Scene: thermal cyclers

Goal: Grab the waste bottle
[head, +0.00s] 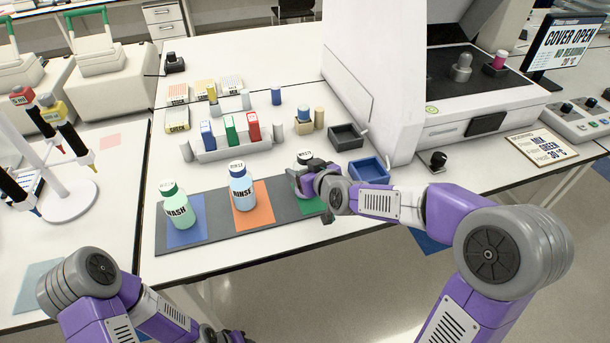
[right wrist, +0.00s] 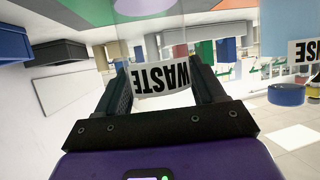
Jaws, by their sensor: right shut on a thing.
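The waste bottle (head: 305,159) stands at the right end of the grey mat, on or over the green square. Its top shows in the head view, and its lower part is hidden by my gripper. My right gripper (head: 312,183) is shut around the bottle's body. In the right wrist view the label reading WASTE (right wrist: 160,79) sits between the two dark fingers of my right gripper (right wrist: 162,85). I cannot tell if the bottle is lifted off the mat. My left arm shows at the lower left of the head view, but its fingertips are not visible.
The rinse bottle (head: 242,188) stands on the orange square and the wash bottle (head: 177,206) on the blue square, left of my right gripper. A blue tray (head: 369,171) and a black tray (head: 347,137) lie close behind. A white machine (head: 375,80) stands at the back right.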

